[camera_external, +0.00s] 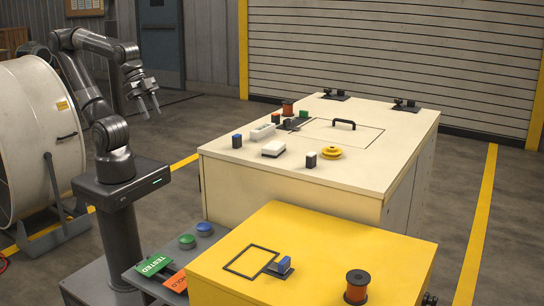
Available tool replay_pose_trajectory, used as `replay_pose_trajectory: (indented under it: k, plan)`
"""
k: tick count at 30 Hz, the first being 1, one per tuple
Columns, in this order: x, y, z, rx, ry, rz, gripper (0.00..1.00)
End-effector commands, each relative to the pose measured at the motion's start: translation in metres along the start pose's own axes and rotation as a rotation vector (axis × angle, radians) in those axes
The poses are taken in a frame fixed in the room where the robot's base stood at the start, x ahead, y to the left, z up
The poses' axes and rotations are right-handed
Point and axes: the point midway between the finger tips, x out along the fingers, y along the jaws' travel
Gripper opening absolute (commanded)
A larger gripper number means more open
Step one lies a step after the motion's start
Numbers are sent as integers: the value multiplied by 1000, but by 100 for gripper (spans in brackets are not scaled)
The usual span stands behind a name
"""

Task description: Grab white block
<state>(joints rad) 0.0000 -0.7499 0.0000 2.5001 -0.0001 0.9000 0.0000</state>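A white block (273,149) with rounded edges lies on the cream cabinet top (375,165), near its front left. A second white piece (261,131), longer and with darker marks on top, lies just behind it. I cannot tell for sure which one the task names. My gripper (151,112) hangs in the air left of the cabinet, pointing down. Its two fingers are apart with nothing visible between them. It is well clear of both white pieces.
A black handle (344,124) rises from the cabinet top. A yellow cabinet (310,240) stands in front.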

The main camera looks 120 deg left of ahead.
Motion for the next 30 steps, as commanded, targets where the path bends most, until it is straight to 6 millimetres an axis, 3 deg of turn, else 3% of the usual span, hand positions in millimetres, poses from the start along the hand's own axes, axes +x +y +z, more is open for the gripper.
replay_pose_trajectory:
  k: [8,30]
  plan:
    - [0,0,0,0,0,0,36]
    - [0,0,0,0,0,0,96]
